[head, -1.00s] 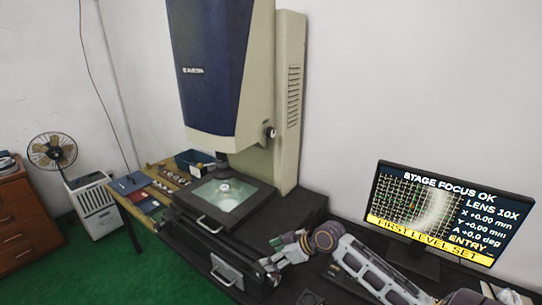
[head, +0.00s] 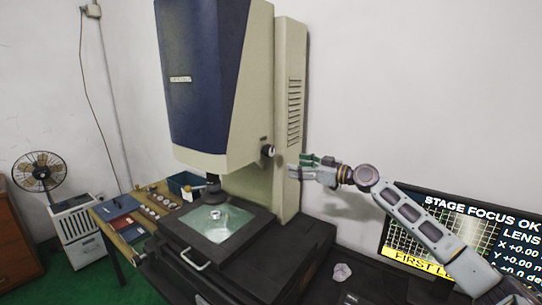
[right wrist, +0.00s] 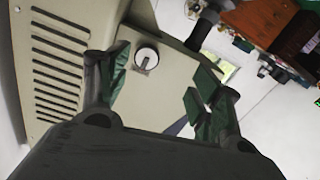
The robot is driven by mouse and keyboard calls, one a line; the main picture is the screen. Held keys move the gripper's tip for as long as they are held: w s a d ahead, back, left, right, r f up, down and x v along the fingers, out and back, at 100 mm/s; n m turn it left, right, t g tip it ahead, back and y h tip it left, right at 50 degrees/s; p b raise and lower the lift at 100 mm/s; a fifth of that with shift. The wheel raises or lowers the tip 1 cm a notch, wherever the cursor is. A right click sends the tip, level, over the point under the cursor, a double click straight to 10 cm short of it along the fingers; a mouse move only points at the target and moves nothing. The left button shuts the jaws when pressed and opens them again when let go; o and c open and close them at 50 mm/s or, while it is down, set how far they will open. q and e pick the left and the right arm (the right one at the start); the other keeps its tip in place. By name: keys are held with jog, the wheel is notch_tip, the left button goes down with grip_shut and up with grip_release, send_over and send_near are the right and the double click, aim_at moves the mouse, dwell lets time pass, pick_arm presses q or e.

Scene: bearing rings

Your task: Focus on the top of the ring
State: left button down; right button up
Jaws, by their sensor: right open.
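A small bright ring (head: 216,213) lies on the lit glass stage (head: 232,222) of the measuring machine, below the lens (head: 212,187). In the right wrist view the knob appears between the green-padded fingers (right wrist: 160,68). My left gripper is out of view.
The monitor (head: 460,238) at right reads "STAGE FOCUS OK" and is partly covered by my right arm. A wooden bench (head: 150,207) with several small parts and a blue bin (head: 186,184) stands left of the stage. A crumpled pale object (head: 341,272) lies on the black table.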

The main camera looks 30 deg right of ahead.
jog(key=d+r, duration=0.1)
jog(key=r, duration=0.1)
jog(key=p, duration=0.2)
send_near(273, 152)
jog(key=shift+x, duration=1.65)
jog(key=shift+w+a+f+t+p, duration=0.15)
jog(key=shift+w+a+p, duration=0.1)
jog(key=shift+w, duration=0.2)
jog(key=shift+w+a+r+t+p, duration=0.15)
jog(key=shift+w+p, duration=0.1)
jog(key=shift+w, duration=0.25)
jog(key=shift+p+x, duration=0.65)
jog(key=shift+x, duration=0.7)
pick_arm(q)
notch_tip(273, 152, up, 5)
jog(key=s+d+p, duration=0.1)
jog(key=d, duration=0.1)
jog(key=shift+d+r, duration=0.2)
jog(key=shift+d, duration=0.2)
pick_arm(e)
jog(key=shift+x, duration=1.6)
